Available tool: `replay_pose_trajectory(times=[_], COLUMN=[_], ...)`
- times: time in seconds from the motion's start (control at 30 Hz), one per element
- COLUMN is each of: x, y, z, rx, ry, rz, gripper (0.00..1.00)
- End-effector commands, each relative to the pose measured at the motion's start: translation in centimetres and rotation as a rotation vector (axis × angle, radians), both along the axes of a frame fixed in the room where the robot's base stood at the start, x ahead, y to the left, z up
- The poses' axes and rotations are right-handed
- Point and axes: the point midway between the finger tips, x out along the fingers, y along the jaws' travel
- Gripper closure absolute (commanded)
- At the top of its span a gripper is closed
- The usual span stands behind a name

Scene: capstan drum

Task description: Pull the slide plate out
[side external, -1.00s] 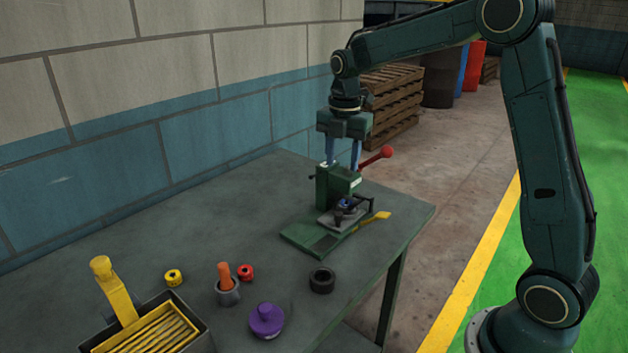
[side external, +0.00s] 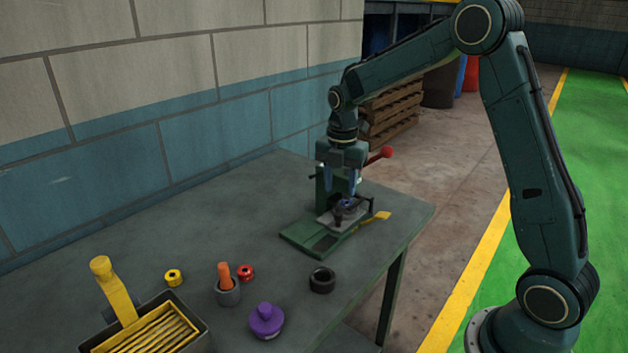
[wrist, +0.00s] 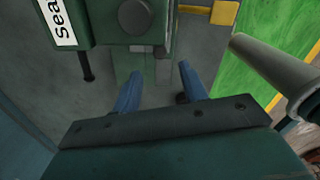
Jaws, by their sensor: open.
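The green machine (side external: 322,183) stands on the far part of the table, with a green base (side external: 298,238) reaching toward the front. A grey plate (side external: 333,222), which looks like the slide plate, lies on that base, with a small dark part on it. A yellow tab (side external: 379,217) sticks out on the right; it also shows in the wrist view (wrist: 208,14). I cannot tell whether it belongs to the plate. My gripper (side external: 340,188) is open, blue fingers pointing down close to the machine's body. In the wrist view nothing shows between the fingertips (wrist: 160,74).
A lever with a red ball (side external: 386,152) rises behind the machine. In front are a black ring (side external: 322,280), purple knob (side external: 266,319), grey cup with an orange handle (side external: 227,290), red spool (side external: 245,272), yellow spool (side external: 173,277) and dark box (side external: 198,336). The table's left middle is clear.

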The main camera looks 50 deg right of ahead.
Motion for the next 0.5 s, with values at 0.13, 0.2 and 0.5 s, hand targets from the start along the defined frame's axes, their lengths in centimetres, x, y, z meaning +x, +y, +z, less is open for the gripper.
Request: replay_pose_trajectory(times=[0.13,0.2,0.5], x=[-0.1,0.0,0.0], y=[0.0,0.0,0.0], z=[-2.5,-3.5,-6.7], rx=[0.001,0.000,0.000], ry=[0.004,0.003,0.001], rz=[0.000,0.000,0.000], gripper=[0.57,0.57,0.57])
